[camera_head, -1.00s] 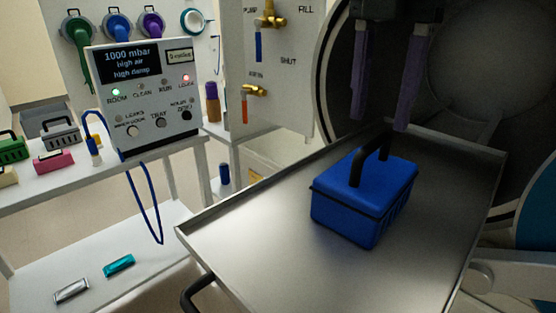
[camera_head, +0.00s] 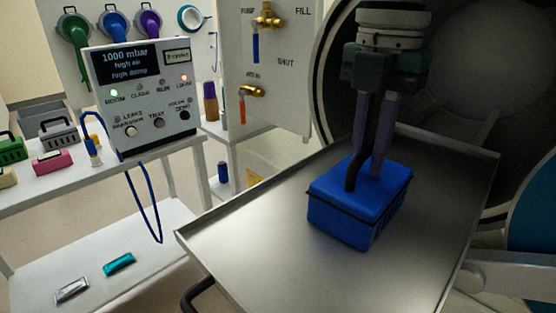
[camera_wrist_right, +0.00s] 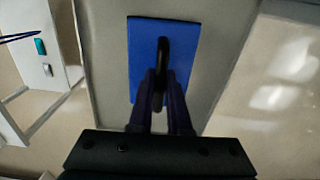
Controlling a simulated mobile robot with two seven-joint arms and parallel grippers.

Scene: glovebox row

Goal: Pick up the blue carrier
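The blue carrier (camera_head: 352,215) is a closed box with a black arched handle (camera_head: 351,172), standing on the metal tray (camera_head: 270,220). My right gripper (camera_head: 368,170) reaches down from above, its two purple fingers drawn together on the handle. In the right wrist view the fingers (camera_wrist_right: 161,85) lie close on either side of the handle, above the blue lid (camera_wrist_right: 142,50). The carrier appears to rest on the tray; its underside is hidden. My left gripper is not in view.
The round chamber opening (camera_head: 470,75) is behind the tray. A control box (camera_head: 145,95) stands on the left bench, with small green, grey and pink carriers (camera_head: 52,161) beside it. Two small packets (camera_head: 118,264) lie on the lower shelf. The tray's left part is clear.

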